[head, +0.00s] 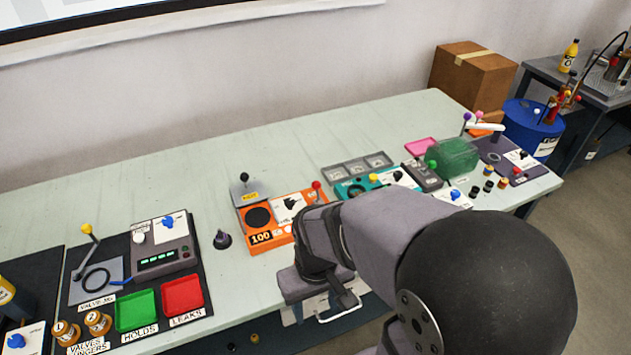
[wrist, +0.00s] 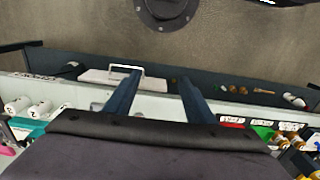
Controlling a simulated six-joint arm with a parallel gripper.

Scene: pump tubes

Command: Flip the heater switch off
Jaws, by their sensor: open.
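No switch in view can be read for certain as the heater switch. An orange unit (head: 284,233) with a round black plate (head: 258,216), a "100" label and a white panel (head: 291,205) stands mid-table in the head view. A red-tipped lever (head: 316,185) rises at its right side; I cannot tell its setting. My gripper (wrist: 160,80) is open and empty in the wrist view, its two dark blue fingers apart over the table's front edge.
A grey console with a blue knob (head: 168,221), a green tray (head: 137,310) and a red tray (head: 182,296) lie left. A teal unit (head: 352,187) and green tank (head: 453,158) stand right. A white handle (wrist: 126,68) shows below the table edge. The table's back strip is clear.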

